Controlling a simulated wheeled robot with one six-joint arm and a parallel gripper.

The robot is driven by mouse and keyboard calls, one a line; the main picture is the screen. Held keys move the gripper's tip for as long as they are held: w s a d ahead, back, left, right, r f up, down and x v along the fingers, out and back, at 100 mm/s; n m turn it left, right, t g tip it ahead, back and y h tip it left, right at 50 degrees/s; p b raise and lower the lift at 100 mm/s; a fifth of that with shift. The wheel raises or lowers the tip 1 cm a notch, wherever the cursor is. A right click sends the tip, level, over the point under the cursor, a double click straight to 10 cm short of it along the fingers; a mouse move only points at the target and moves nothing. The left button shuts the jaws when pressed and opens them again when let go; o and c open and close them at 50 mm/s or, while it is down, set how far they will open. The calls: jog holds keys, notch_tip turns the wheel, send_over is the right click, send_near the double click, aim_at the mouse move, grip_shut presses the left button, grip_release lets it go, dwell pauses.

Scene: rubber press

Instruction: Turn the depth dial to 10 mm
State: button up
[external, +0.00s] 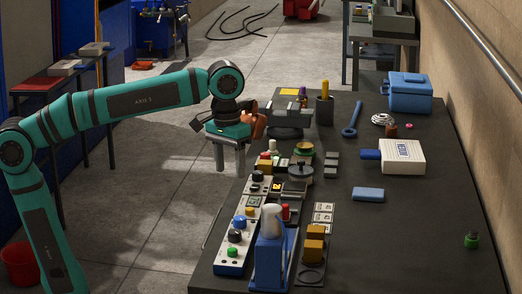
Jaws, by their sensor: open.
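The depth dial cannot be told for certain, as no markings are readable at this size. A long white control panel (229,266) on the near left of the table carries a black knob (239,222) between blue and green buttons. A smaller panel behind it has another black knob (257,177). A dark round part (300,170) stands just right of that panel. My gripper (230,163) points down with its two grey fingers apart and empty. It is beyond the panels, by the table's left edge, apart from both knobs.
A dark vise-like block (285,118) and a pencil cup (324,110) are near my gripper. A white box (402,157) and blue toolbox (410,93) stand right. The table's near right is mostly clear.

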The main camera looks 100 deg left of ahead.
aim_at(234, 231)
jog(key=f, duration=1.7)
jog(key=shift+w+d+f, duration=0.1)
jog(key=shift+w+d, duration=0.2)
jog(key=shift+w, duration=0.1)
jog(key=c, duration=1)
